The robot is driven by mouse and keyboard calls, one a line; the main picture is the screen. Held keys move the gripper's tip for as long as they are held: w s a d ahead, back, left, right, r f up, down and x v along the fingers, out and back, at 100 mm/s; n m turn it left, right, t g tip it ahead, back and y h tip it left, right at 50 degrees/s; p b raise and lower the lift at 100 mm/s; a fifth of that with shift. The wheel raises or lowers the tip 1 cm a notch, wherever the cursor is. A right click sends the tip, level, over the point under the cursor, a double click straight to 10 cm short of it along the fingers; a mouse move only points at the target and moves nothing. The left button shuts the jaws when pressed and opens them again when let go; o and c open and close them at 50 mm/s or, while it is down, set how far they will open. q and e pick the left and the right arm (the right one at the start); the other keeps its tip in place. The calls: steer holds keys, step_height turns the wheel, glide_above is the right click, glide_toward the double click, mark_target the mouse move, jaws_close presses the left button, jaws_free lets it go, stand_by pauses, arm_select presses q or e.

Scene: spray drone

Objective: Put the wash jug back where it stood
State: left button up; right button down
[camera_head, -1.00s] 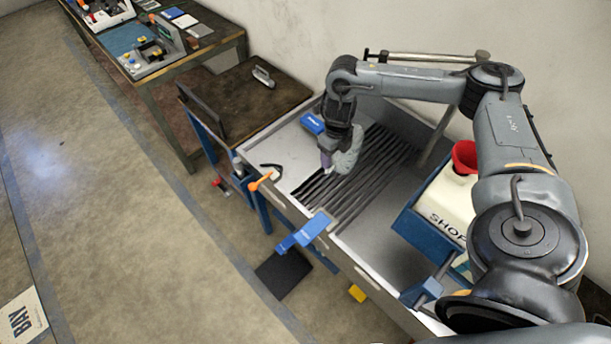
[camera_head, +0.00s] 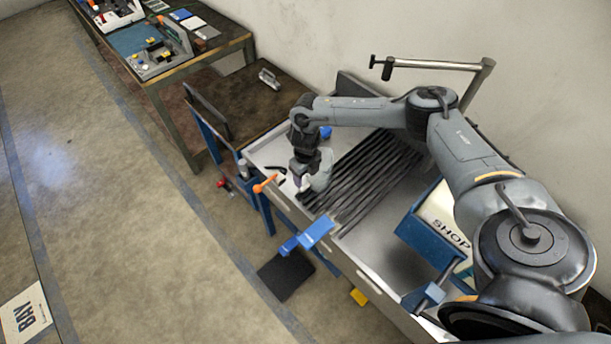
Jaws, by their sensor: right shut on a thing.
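The wash jug (camera_head: 321,176) looks like a small, pale grey, translucent vessel. My right gripper (camera_head: 303,183) is shut on it, at the left end of the black slatted rack in the grey sink. The gripper and wrist hide part of the jug. I cannot tell whether its base touches the sink's surface. My left gripper is not in view.
The grey sink (camera_head: 385,236) has a black slatted rack (camera_head: 372,172). An orange-tipped tool (camera_head: 265,184) lies by the front edge. A blue holder (camera_head: 425,240) with a "SHOP" container (camera_head: 447,224) stands right.

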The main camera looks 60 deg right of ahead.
steer(key=shift+f, duration=0.4)
steer(key=shift+c, duration=1.5)
jaws_free()
step_height(320, 180, up, 11)
steer(key=shift+r+p, duration=0.15)
steer(key=shift+p, duration=0.4)
steer(key=shift+r, duration=0.5)
